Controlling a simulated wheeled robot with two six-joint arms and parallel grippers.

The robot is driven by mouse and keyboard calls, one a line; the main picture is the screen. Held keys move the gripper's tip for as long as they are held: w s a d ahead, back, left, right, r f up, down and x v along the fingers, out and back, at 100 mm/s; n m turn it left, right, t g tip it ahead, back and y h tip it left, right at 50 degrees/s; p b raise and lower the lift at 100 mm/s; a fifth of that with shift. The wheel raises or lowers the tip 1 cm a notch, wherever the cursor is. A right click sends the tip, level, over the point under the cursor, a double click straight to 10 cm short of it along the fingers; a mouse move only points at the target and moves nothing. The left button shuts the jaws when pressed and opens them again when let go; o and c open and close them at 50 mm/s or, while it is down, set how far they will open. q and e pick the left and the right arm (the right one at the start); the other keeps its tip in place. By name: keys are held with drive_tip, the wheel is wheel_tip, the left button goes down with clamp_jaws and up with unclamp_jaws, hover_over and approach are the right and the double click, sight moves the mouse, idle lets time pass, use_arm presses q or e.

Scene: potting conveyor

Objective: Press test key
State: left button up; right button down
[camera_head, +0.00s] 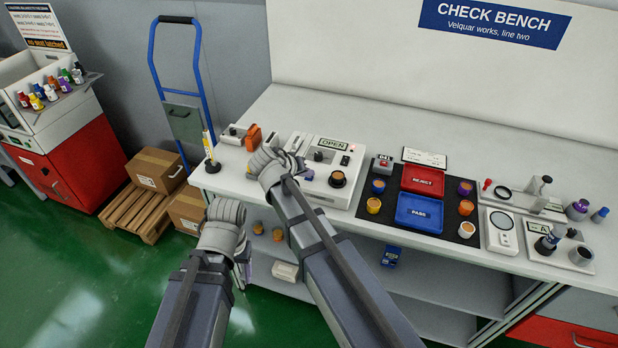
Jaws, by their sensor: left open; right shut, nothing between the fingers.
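A white tester unit (315,192) with a sign reading OPEN (332,144) stands on the bench. It carries a dark round knob (318,156), a small dark key (345,160), a small red light (352,147) and a dark-rimmed cup (338,179). I cannot read which control is the test key. My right gripper (290,168) is at the unit's left side, shut and empty; its fingertips are mostly hidden by my wrist, so contact cannot be told. My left gripper (240,250) is open, lower left, in front of the bench edge, with its fingers largely hidden.
An orange item (254,138) and a yellow-black upright tool (210,150) stand left of the unit. Red REJECT (424,180) and blue PASS (419,213) trays, with several cups around them, lie to the right. A blue hand truck (151,55) and boxes (156,168) stand left.

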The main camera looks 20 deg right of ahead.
idle(0.4)
drive_tip(key=shift+r+p, duration=0.75)
drive_tip(key=shift+p, duration=0.05)
wheel_tip(320, 180, up, 5)
drive_tip(key=p, duration=0.5)
idle(0.6)
drive_tip(key=s+a+f+n+g+y, duration=0.2)
drive_tip(key=s+a, duration=0.4)
drive_tip(key=s, duration=0.5)
drive_tip(key=s+a+f+n+g+y, duration=0.3)
drive_tip(key=s+a, duration=0.3)
drive_tip(key=s, duration=0.6)
drive_tip(key=shift+a+f+g+y, duration=0.25)
drive_tip(key=shift+f+g+y, duration=0.2)
drive_tip(key=shift+f, duration=0.35)
